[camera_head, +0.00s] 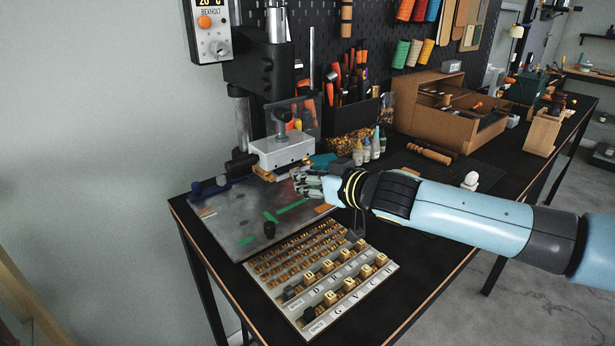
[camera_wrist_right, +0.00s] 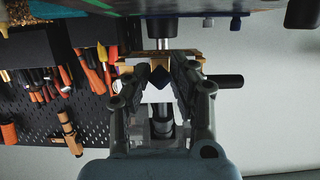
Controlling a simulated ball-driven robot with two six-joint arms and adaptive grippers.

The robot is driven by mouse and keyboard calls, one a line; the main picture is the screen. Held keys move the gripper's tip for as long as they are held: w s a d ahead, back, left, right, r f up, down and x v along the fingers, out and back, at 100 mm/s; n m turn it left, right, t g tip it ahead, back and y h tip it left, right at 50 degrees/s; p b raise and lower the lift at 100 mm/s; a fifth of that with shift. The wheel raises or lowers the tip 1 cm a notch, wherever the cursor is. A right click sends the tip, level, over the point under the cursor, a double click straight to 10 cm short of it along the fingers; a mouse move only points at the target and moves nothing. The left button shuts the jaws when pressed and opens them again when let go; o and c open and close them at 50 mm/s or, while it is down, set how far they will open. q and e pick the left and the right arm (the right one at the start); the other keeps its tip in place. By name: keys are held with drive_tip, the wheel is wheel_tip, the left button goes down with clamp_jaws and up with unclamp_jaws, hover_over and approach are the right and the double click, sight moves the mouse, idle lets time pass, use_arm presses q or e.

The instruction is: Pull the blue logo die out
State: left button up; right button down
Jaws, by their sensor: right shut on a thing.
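The press head is a pale metal block (camera_head: 283,150) above a grey plate (camera_head: 228,226). A brass-coloured piece (camera_head: 265,175) shows under the block and also between and behind my fingertips in the wrist view (camera_wrist_right: 190,57). My right gripper (camera_head: 300,180) reaches in from the right and is shut at the front of the press head. In the wrist view its two fingers (camera_wrist_right: 160,76) close at this brass-coloured piece. No blue shows on it, and I cannot tell whether it is the blue logo die. The fingers hide part of it. My left gripper is not in view.
A type tray (camera_head: 312,318) with several brass letter blocks lies in front of the plate. Small bottles (camera_head: 366,150), a tool holder (camera_head: 350,116) and a cardboard organizer (camera_head: 400,109) stand behind. Bare table lies right of the tray.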

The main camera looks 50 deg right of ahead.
drive_tip(key=shift+p+v, duration=0.35)
drive_tip(key=shift+v, duration=0.65)
drive_tip(key=shift+s+a+f+b, duration=0.1)
drive_tip(key=shift+s+b, duration=0.05)
drive_tip(key=shift+s, duration=1.05)
drive_tip(key=shift+s+a+f+b, duration=0.15)
drive_tip(key=shift+s, duration=1.05)
